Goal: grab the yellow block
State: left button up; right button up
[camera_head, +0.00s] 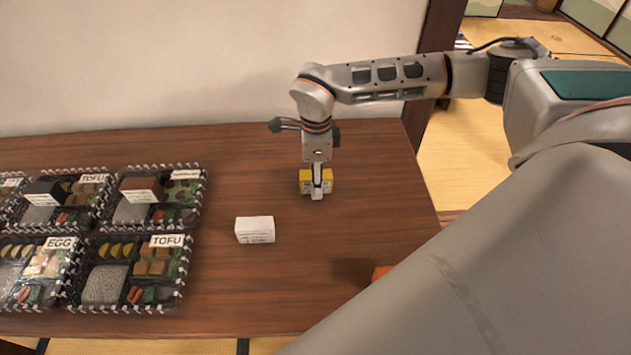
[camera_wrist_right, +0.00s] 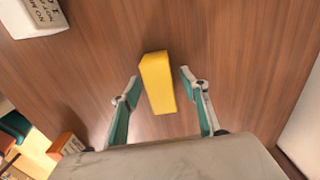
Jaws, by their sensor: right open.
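The yellow block (camera_head: 327,176) stands on the wooden table near the back wall in the head view, partly covered by my right gripper (camera_head: 317,187). In the right wrist view, the yellow block (camera_wrist_right: 158,82) sits between the spread fingertips of my right gripper (camera_wrist_right: 160,86). A gap shows on each side of the block. The right gripper is open and holds nothing. Whether the fingertips are level with the block's height is hard to tell. My left gripper is not in view.
A white lettered block (camera_head: 255,230) lies to the front left of the yellow block. Several bento trays (camera_head: 127,272) fill the table's left side. An orange block (camera_head: 380,273), mostly hidden by my arm, is near the front right. The wall (camera_head: 200,70) is close behind.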

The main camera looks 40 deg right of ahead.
jog(key=c, duration=1.2)
jog(key=shift+r, duration=0.1)
